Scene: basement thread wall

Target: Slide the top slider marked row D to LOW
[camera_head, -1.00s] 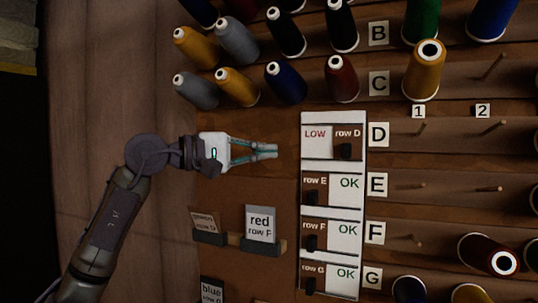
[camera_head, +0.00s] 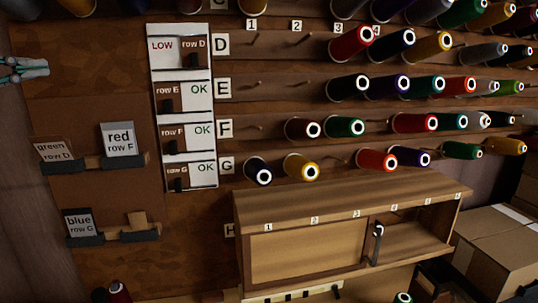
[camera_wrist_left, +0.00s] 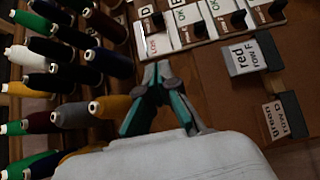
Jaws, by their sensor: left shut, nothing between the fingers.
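The slider panel (camera_head: 182,108) is a white strip with several stacked sliders. Its top slider, marked row D (camera_head: 193,52), has its brown tile and dark knob at the right, with the red word LOW (camera_head: 162,47) showing on the left. My left gripper (camera_head: 45,68) shows at the left edge of the head view, shut and empty, to the left of the panel and apart from it. In the left wrist view its closed fingertips (camera_wrist_left: 158,70) appear just below the LOW end of the panel (camera_wrist_left: 158,42). My right gripper is not in view.
The lower sliders, rows E, F and G, have tiles at the left and show OK. Card holders with red row F (camera_head: 120,139), green row D (camera_head: 53,150) and blue row G (camera_head: 79,222) are below left. Thread cones (camera_head: 352,43) and a wooden cabinet (camera_head: 345,205) stand right.

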